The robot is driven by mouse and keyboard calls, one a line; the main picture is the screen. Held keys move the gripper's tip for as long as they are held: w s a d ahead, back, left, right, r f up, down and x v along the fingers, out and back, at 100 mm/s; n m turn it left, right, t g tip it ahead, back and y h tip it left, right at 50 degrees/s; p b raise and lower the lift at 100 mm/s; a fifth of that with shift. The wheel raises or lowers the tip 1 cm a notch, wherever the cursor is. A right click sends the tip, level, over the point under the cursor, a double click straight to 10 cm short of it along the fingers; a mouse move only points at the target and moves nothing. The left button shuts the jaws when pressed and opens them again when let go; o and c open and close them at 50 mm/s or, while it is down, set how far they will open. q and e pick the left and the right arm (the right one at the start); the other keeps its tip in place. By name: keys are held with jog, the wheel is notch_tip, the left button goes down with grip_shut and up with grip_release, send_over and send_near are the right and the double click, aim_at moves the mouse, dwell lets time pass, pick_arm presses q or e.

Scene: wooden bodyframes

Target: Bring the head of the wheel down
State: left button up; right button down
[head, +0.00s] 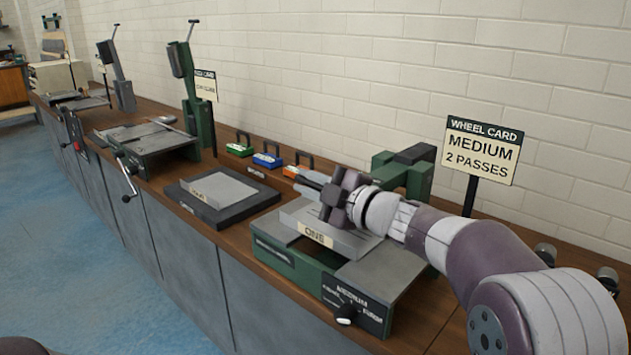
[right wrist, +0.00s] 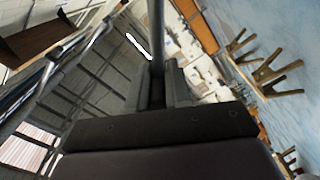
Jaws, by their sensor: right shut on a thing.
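The near green machine (head: 287,262) stands on the bench, with a grey block marked ONE (head: 318,236) on its bed. Its green upper part with a dark top (head: 408,165) shows at the back, behind my right arm. My right gripper (head: 333,192) is over the block, shut on a dark handle. The right wrist view shows this handle (right wrist: 157,45) as a thin dark bar between the fingers. My gripper and arm hide much of the wheel head, so its exact height above the block cannot be told. My left gripper is out of view.
The wheel card (head: 482,150), reading MEDIUM 2 PASSES, stands behind the machine. A dark tray with a grey plate (head: 222,188) lies to the left. Small green, blue and orange blocks (head: 267,159) stand near the wall. Another green machine (head: 150,140) is farther left, its head raised.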

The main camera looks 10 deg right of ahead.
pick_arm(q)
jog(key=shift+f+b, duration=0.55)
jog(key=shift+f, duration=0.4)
pick_arm(e)
notch_tip(320, 180, down, 2)
jog(key=shift+s+a+f, duration=0.1)
jog(key=shift+a, duration=0.05)
jog(key=shift+f, duration=0.15)
jog(key=c, duration=1.1)
grip_release()
pick_arm(q)
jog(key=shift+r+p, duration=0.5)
jog(key=shift+p, duration=0.05)
pick_arm(e)
jog(key=v, duration=1.2)
jog(key=shift+s+d, duration=0.2)
jog(key=shift+d, duration=0.05)
